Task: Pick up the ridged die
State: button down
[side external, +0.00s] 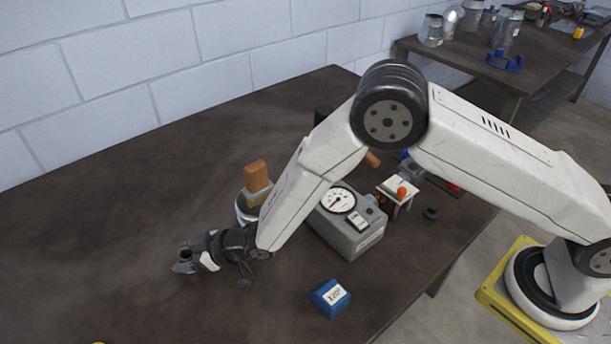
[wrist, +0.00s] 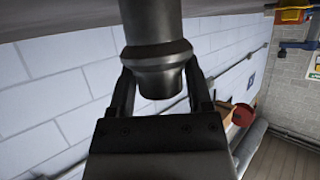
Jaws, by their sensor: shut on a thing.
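My gripper (side external: 208,256) is low over the left part of the dark table, pointing left in the side external view. In the wrist view my gripper (wrist: 161,88) has a finger on each side of a dark grey, round metal piece with a raised collar. This piece, which looks like the ridged die (wrist: 155,45), is held between the fingers. In the side external view a small grey part of the die (side external: 184,267) shows at the fingertips. The side view does not make clear whether it touches the table.
Right of my gripper stand a pot with a wood-handled tool (side external: 256,178), a grey gauge box (side external: 350,235) and a blue labelled block (side external: 330,298). A small white stand (side external: 398,193) is farther right. The table's left part (side external: 100,240) is clear. A white block wall (side external: 180,60) runs behind.

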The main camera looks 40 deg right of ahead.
jog(key=shift+r, duration=0.15)
jog(key=shift+r, duration=0.75)
jog(key=s+d+r, duration=0.7)
jog(key=s+r, duration=0.4)
jog(key=shift+s+d+r, duration=0.15)
jog(key=shift+s+d, duration=0.05)
jog(key=shift+s, duration=0.2)
jog(key=shift+r, duration=0.1)
